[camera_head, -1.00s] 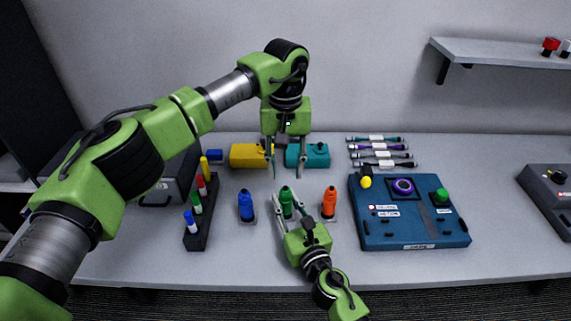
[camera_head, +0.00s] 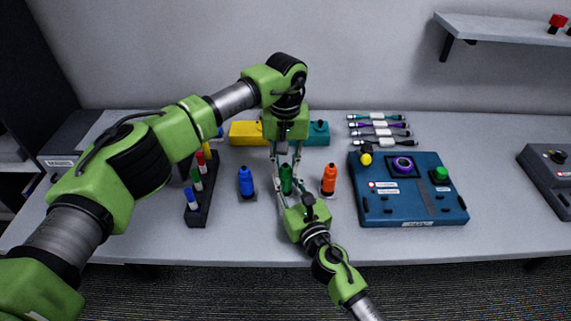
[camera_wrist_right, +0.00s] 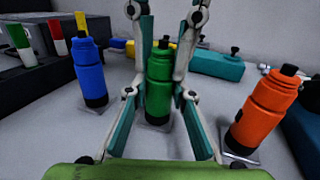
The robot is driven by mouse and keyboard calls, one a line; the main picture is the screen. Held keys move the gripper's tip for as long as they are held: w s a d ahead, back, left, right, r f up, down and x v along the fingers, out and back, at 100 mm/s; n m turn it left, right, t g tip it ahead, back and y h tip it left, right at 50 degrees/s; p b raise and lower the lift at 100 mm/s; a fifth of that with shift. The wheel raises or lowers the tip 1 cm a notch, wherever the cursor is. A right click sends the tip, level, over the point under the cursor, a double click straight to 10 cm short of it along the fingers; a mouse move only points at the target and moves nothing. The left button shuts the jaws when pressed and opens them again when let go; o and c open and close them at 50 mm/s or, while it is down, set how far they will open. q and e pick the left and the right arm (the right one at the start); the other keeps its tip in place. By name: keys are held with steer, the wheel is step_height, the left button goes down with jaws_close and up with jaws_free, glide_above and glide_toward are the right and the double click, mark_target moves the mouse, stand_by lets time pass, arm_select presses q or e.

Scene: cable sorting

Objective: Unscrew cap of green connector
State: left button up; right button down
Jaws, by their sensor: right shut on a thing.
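The green connector (camera_head: 287,182) stands upright on the table between the blue connector (camera_head: 246,182) and the orange connector (camera_head: 329,180). Its dark cap (camera_wrist_right: 164,43) shows at its top in the right wrist view. My right gripper (camera_wrist_right: 159,94) is shut on the green connector's body from the front. My left gripper (camera_head: 286,176) points down from above, its fingers spread on either side of the green connector's upper part. In the right wrist view the left fingers look open, with small gaps beside the connector.
A black rack (camera_head: 198,215) with coloured markers is at left. Yellow (camera_head: 245,133) and teal (camera_head: 318,133) boxes lie behind the connectors. A blue panel (camera_head: 400,211) with buttons is at right, with several cables (camera_head: 380,133) behind it. The front table strip is mostly clear.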

arm_select(q)
jaws_close()
steer(key=n, duration=0.5)
steer(key=shift+n, duration=0.4)
steer(key=n, duration=1)
steer(key=shift+n, duration=0.4)
steer(key=n, duration=1)
steer(key=shift+r+n, duration=0.1)
steer(key=shift+n, duration=0.3)
steer(key=n, duration=1)
steer(key=shift+n, duration=0.4)
steer(key=n, duration=0.5)
